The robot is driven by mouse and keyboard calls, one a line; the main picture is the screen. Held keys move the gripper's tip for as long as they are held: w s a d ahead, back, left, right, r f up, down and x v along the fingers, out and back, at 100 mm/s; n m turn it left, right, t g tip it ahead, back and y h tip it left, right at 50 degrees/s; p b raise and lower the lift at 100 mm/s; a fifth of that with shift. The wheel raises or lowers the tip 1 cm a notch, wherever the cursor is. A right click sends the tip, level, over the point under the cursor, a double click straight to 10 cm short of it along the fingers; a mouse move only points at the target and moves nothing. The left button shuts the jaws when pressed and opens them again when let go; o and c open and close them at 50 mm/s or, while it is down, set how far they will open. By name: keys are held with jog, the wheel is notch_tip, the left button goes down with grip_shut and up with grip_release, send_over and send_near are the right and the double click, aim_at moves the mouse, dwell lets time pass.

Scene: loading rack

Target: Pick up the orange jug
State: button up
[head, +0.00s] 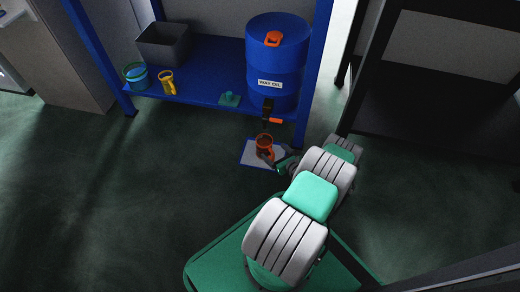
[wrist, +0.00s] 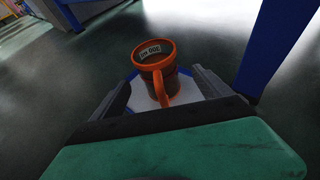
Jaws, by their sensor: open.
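The orange jug (head: 264,141) stands upright on a pale tray with a blue edge (head: 250,155) on the floor, below the drum's tap. In the wrist view the jug (wrist: 155,66) is between the two fingers, with its handle toward my gripper and a white label inside its rim. My gripper (wrist: 162,98) is open, one finger on each side of the jug, with gaps visible beside it. In the head view my gripper (head: 276,160) is at the jug's lower right, partly hidden by my arm. I cannot tell whether the handle touches the palm.
Floor at left is clear.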

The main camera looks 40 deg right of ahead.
aim_at(269, 148)
jog(key=b+x, duration=0.1)
jog(key=x, duration=0.1)
jog(key=b+x, duration=0.1)
jog(key=x, duration=0.1)
jog(key=b+x, duration=0.1)
jog(key=x, duration=0.2)
jog(key=shift+w+a, duration=0.1)
jog(key=shift+a, duration=0.2)
jog(key=shift+w, duration=0.1)
jog(key=shift+d+r, duration=0.1)
jog(key=c, duration=1.8)
grip_shut()
jog(key=shift+r, duration=0.2)
